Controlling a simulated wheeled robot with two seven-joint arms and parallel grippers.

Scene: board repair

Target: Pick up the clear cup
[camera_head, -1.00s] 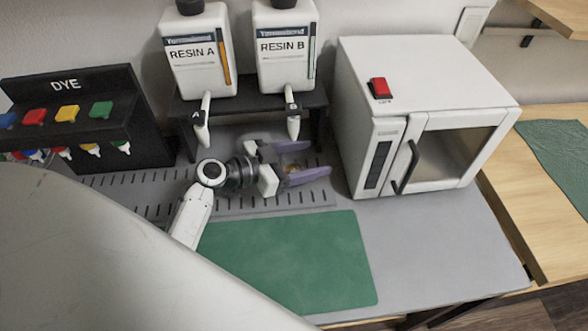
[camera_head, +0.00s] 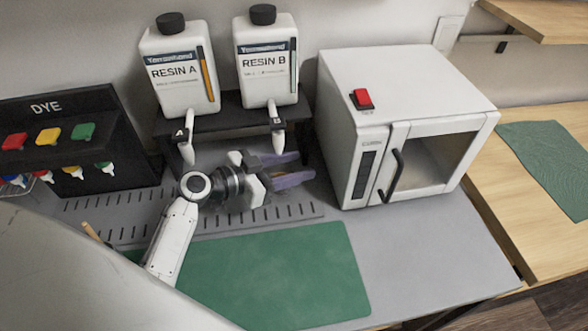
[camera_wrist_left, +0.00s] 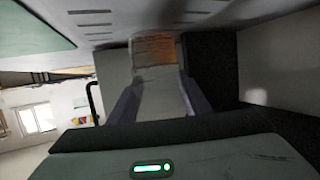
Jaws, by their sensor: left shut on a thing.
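The clear cup (camera_wrist_left: 156,72) shows in the left wrist view as a pale, see-through shape with an orange tint near its far end. It sits between the purple fingers of my left gripper (camera_wrist_left: 160,92), which is shut on it. In the head view my left gripper (camera_head: 299,168) points right, low over the slotted grey work surface, in front of the resin stand and left of the white oven. There the fingers mostly hide the cup. My right gripper is not in view.
The white oven (camera_head: 345,120) with a dark handle stands close right of the fingertips. The Resin A (camera_head: 178,85) and Resin B (camera_head: 266,70) bottles stand on a black stand behind, nozzles hanging down. A green mat (camera_head: 270,275) in front is clear. A dye rack (camera_head: 75,165) is at left.

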